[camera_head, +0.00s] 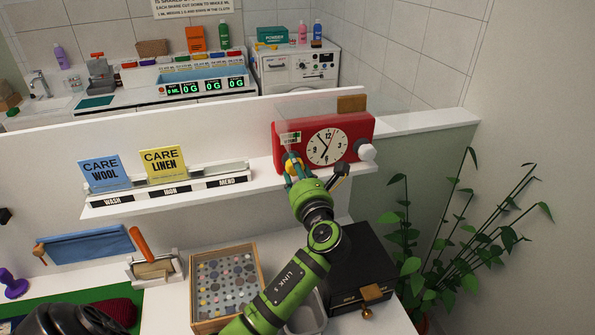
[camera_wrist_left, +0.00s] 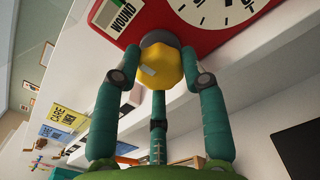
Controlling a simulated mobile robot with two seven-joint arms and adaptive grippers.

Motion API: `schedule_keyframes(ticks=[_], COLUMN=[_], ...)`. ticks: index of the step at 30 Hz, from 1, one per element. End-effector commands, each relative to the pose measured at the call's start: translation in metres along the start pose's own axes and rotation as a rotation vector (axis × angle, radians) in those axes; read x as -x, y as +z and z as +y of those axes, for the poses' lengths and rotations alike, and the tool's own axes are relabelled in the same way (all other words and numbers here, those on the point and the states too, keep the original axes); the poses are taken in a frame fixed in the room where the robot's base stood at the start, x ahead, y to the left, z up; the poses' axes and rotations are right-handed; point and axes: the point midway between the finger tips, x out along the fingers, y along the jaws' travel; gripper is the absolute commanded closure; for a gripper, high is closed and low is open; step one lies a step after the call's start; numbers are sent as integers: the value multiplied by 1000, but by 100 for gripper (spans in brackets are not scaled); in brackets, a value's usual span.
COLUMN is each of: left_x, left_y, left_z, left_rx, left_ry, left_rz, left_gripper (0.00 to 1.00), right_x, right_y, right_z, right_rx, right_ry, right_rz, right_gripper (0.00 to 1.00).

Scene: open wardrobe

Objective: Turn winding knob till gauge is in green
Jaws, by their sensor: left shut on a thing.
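A red clock (camera_head: 350,129) with a white round dial stands on the white ledge. Its small gauge (camera_head: 296,138) is at the upper left of its face. In the left wrist view the gauge (camera_wrist_left: 119,18) carries the word WOUND and a green part; its pointer cannot be made out. The yellow winding knob (camera_wrist_left: 165,67) sits below the gauge and also shows in the head view (camera_head: 291,162). My left gripper (camera_head: 294,170) is shut on this knob, its teal fingers around it, as the left wrist view also shows (camera_wrist_left: 160,80). My right gripper is not seen.
A white knob (camera_head: 367,152) sticks out at the clock's right. Blue and yellow care cards (camera_head: 165,163) stand on the ledge to the left. Below are a wooden tray of buttons (camera_head: 250,252) and a black box (camera_head: 360,262). A plant (camera_head: 455,235) fills the right side.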

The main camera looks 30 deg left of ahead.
Motion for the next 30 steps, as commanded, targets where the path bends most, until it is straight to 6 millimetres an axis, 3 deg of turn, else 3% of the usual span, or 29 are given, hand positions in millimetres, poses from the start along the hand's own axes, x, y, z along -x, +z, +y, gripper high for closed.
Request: schedule_keyframes(ticks=[1, 9, 10, 11, 12, 23, 30], left_x=[1, 1, 1, 1, 1, 4, 43], left_y=[-9, -10, -10, -10, -10, -5, -5], left_z=[-1, -2, -2, -2, -2, -1, -2], left_rx=[-9, -9, -9, -9, -8, -3, -3], left_ry=[-1, -1, -1, -1, -1, -2, -4], left_rz=[20, 22, 22, 22, 21, 10, 12], left_gripper=[90, 90, 50, 38, 34, 34, 34], right_x=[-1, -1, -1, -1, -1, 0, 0], right_y=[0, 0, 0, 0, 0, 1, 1], right_z=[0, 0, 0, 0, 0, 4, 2], right_rx=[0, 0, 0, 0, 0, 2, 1], right_ry=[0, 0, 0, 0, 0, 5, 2], right_rz=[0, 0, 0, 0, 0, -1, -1], right_gripper=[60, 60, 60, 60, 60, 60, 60])
